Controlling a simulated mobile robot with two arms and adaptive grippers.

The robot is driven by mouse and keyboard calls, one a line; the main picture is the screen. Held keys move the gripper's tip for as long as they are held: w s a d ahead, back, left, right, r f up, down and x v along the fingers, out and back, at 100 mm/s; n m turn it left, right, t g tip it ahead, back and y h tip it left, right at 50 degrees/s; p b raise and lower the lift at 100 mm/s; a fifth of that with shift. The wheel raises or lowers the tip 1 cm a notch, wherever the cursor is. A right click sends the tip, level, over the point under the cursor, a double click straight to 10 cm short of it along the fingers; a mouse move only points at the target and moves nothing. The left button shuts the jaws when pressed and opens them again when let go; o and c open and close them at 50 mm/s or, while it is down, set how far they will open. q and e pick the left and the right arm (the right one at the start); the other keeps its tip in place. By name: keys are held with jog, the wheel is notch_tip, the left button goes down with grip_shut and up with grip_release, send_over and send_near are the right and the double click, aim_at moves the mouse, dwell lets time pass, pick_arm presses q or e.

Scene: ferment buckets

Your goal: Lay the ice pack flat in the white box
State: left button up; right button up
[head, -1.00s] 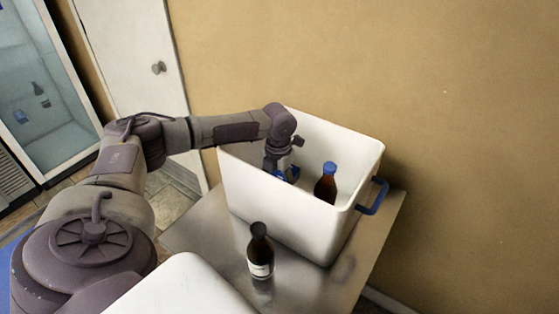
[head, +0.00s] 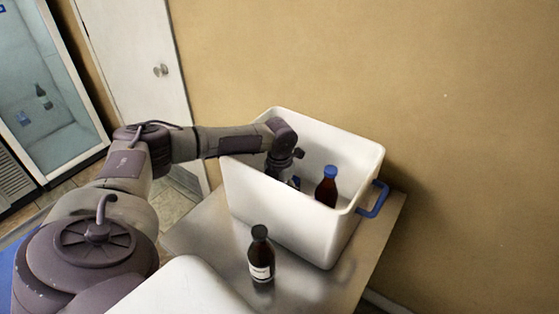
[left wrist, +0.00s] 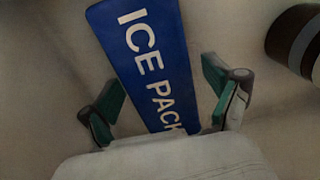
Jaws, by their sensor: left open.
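The white box (head: 285,222) stands open on a metal table. My left gripper reaches down inside it, near its left end. In the left wrist view, the blue ice pack (left wrist: 146,50) appears to lie flat on the pale box floor, its white lettering facing up. My left gripper (left wrist: 162,92) is open, with one green-padded finger on each side of the ice pack. The near end of the pack is hidden behind the gripper body. In the head view, the box wall and my arm hide most of the pack. My right gripper is not in view.
A brown bottle with a blue cap (head: 326,188) stands in the box, right of my gripper. Another brown bottle with a dark cap (head: 261,256) stands on the metal table (head: 205,232) in front of the box. The box has a blue handle (head: 374,200).

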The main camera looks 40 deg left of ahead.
pick_arm(q)
notch_tip(320, 180, up, 11)
jog(key=shift+r+b, duration=0.1)
jog(key=shift+b, duration=0.8)
jog(key=shift+r, duration=0.6)
